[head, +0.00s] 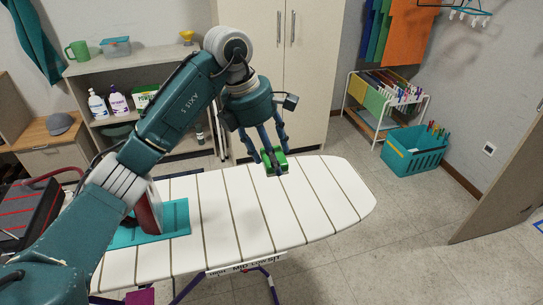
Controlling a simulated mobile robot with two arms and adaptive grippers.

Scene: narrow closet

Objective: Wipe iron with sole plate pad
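My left gripper (274,163) is over the ironing board, its fingers pointing down. Its fingers are closed around a small green pad (270,170). I cannot tell whether the pad touches the board. A red and pale iron (151,212) stands upright on a teal mat (176,220) on the left part of the board. My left arm hides part of the iron. The pad is to the right of the iron, well apart from it. My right gripper is not in view.
The white slatted ironing board (325,205) is clear on its right part. Behind it are a shelf with bottles (118,103) and a tall cabinet (300,75). A teal basket (412,155) and a file rack (385,95) stand at the back right.

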